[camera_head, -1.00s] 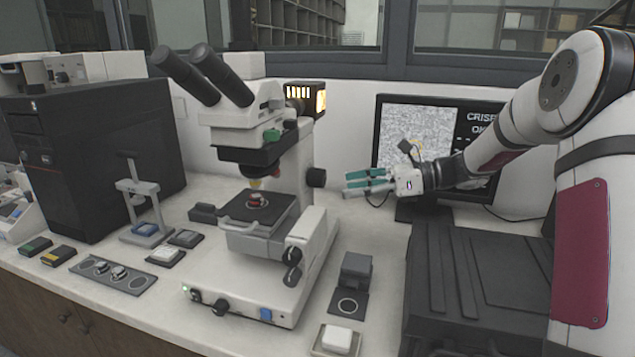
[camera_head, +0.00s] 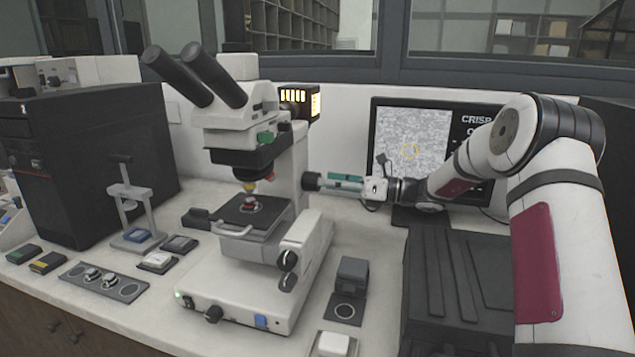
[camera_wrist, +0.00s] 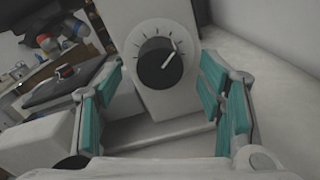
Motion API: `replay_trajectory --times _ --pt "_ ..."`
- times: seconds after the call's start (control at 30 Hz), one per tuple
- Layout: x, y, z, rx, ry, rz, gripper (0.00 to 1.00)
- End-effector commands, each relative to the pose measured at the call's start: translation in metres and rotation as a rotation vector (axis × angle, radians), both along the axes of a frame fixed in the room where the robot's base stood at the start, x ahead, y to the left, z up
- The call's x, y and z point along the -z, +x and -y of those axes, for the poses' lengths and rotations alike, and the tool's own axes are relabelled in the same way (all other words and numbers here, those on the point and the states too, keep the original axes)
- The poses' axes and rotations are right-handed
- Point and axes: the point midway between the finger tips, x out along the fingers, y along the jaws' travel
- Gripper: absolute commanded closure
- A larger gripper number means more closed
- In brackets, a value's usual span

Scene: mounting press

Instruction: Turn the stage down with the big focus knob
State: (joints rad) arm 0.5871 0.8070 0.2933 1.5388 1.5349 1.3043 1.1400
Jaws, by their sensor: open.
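The microscope's big round black focus knob (camera_head: 311,181) sits on the right side of its white column. In the wrist view the knob (camera_wrist: 160,62) shows face-on, with a white pointer and tick marks around it. My gripper (camera_head: 328,183) is open just right of the knob, its teal-padded fingers pointing at it. In the wrist view the fingers lie on either side of the knob, with gaps between; their depth along it is unclear.
A monitor (camera_head: 412,125) behind my gripper shows a grainy grey picture with a yellow ring and partly covered text. Smaller black knobs (camera_head: 288,260) are low on the microscope's side. A dark block (camera_head: 352,272) stands at front right.

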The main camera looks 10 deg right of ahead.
Motion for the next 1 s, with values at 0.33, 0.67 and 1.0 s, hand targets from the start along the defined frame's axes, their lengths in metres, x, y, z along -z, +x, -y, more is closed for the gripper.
replay_trajectory --times 0.33,0.67,1.0 --pt "0.0 0.019 -0.032 -0.001 -0.001 0.0 0.38" --pt "0.0 0.02 -0.033 0.0 0.0 0.0 0.42" --pt "0.0 0.02 -0.033 0.0 -0.001 0.001 0.86"
